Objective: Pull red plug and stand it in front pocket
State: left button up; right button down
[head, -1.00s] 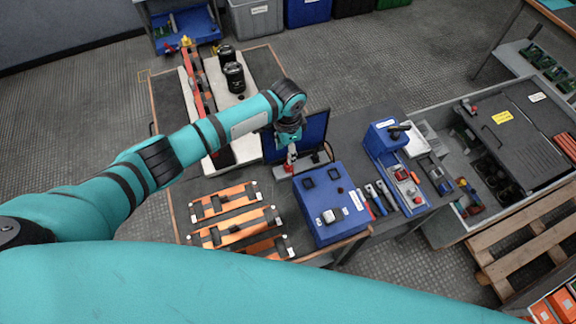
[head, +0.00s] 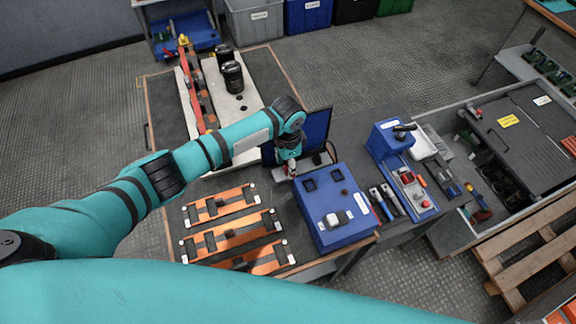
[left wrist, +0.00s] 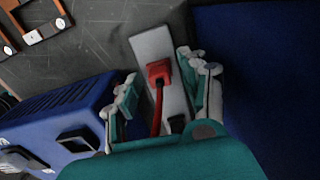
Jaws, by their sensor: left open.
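The red plug (left wrist: 158,72) sits in a light grey socket strip (left wrist: 150,42), with its red cable running toward the bottom of the left wrist view. My left gripper (left wrist: 159,66) is open, with one finger on each side of the plug and visible gaps to it. In the head view my left gripper (head: 290,160) is over the strip, behind the blue box (head: 335,208), and mostly hides the plug. The box has dark square openings on top and a white item near its front; I cannot tell which opening is the front pocket. My right gripper is out of view.
A dark blue panel (head: 315,130) stands close behind the gripper. Orange frames (head: 220,205) lie left of the box; tools (head: 390,200) and a blue unit (head: 390,140) are to its right. A black cable loops near the strip's right end.

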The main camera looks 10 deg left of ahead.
pick_arm(q)
jog(key=shift+r, duration=0.1)
dwell(0.3)
dwell(0.5)
jog(key=shift+p, duration=0.5)
grip_shut()
dwell(0.5)
jog(key=shift+r+p, duration=0.65)
jog(key=shift+p, duration=0.15)
jog(key=shift+r+p, duration=2.3)
jog(key=shift+p, duration=0.15)
